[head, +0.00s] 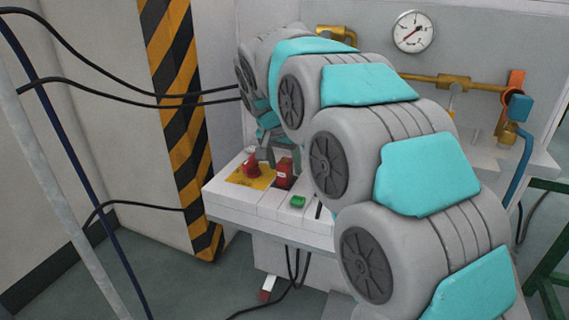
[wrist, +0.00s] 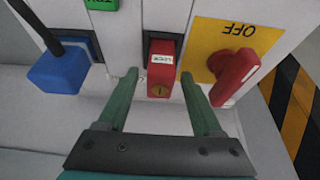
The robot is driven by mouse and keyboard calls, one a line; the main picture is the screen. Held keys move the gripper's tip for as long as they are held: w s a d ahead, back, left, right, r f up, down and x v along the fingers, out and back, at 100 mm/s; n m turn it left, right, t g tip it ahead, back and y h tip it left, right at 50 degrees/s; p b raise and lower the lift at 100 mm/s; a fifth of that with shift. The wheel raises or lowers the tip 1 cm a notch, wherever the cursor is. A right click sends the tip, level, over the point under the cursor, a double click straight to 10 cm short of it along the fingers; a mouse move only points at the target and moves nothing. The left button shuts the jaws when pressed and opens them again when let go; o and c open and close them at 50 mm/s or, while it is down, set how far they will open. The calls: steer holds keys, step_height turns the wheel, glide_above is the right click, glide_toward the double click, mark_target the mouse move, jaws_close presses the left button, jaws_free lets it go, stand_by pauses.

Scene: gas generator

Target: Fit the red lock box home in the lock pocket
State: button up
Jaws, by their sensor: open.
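The red lock box (wrist: 160,80) has a small white label and a brass keyhole in the wrist view. Its far end meets the dark lock pocket (wrist: 150,38) in the white panel, and the box sticks out towards me. How deep it sits I cannot tell. In the head view the red lock box (head: 284,174) stands on the sloped white console. My gripper (wrist: 160,76) has its two green fingers spread, one on each side of the box, with gaps visible. In the head view my gripper (head: 272,152) is just behind the box, partly hidden.
A red rotary handle (wrist: 234,76) on a yellow OFF plate (wrist: 210,36) stands close beside my finger. A blue block (wrist: 60,68) with a black cable is on the other side. A green button (head: 297,202) sits on the console. A gauge (head: 413,32) and brass pipes are behind.

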steer(key=shift+r, duration=0.25)
steer(key=v, duration=1.1)
steer(key=shift+r, duration=0.35)
steer(key=shift+s, duration=0.1)
steer(key=s+d+f+n+g, duration=0.1)
steer(key=s+d+f+g, duration=0.1)
steer(key=s+d+f, duration=0.4)
steer(key=s+d+f+n+g, duration=0.1)
steer(key=s+d+f, duration=0.4)
steer(key=s+d, duration=0.35)
steer(key=s+d+f+n+g, duration=0.1)
steer(key=s+d+f, duration=0.1)
steer(key=s+f, duration=0.4)
steer(key=s+d+f+n+g+y, duration=0.1)
steer(key=s+f, duration=0.6)
steer(key=s, duration=0.9)
steer(key=shift+d+f+g+y, duration=0.35)
steer(key=shift+d+g, duration=0.25)
steer(key=shift+d, duration=0.1)
